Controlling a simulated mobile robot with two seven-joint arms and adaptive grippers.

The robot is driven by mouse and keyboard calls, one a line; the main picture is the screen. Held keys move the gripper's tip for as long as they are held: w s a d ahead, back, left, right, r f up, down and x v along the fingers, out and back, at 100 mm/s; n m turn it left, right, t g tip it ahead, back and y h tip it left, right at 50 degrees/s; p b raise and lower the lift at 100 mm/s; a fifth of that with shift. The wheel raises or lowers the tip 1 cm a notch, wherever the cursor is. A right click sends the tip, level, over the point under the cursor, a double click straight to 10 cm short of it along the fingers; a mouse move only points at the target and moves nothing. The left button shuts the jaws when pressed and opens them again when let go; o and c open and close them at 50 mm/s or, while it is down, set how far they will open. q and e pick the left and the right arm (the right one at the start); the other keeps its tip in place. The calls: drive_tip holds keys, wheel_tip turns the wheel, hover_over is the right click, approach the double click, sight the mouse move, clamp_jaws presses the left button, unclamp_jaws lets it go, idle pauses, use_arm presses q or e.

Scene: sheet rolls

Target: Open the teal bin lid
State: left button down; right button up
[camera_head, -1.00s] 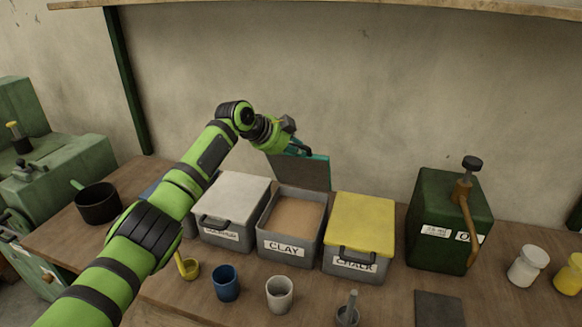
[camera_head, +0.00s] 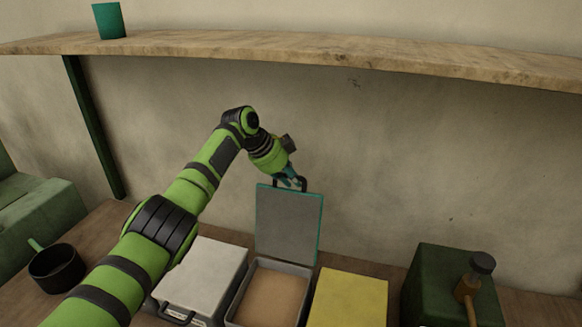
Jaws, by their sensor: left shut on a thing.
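The teal bin lid (camera_head: 287,226) stands upright at the back of its open bin, with its grey inner face toward me and a teal rim. The bin (camera_head: 237,300) below it holds brown clay (camera_head: 272,296). My left gripper (camera_head: 291,182) is shut on the dark handle (camera_head: 303,184) at the lid's top edge. The fingertips partly hide the handle. My right gripper is out of view.
A white-lidded bin (camera_head: 208,273) stands to the left and a yellow-lidded bin (camera_head: 348,300) to the right, both closed. A dark green box with a crank (camera_head: 440,282) is further right. A wooden shelf (camera_head: 330,57) with a teal cup (camera_head: 109,20) runs above. A black pot (camera_head: 56,270) sits at left.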

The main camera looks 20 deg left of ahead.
use_arm(q)
drive_tip(key=shift+w+d, duration=0.15)
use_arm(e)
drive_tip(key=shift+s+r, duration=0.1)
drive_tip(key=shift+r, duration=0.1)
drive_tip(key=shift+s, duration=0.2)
use_arm(q)
drive_tip(key=c, duration=1.1)
unclamp_jaws()
drive_tip(key=shift+d+f+g, duration=0.1)
drive_tip(key=shift+g, duration=0.2)
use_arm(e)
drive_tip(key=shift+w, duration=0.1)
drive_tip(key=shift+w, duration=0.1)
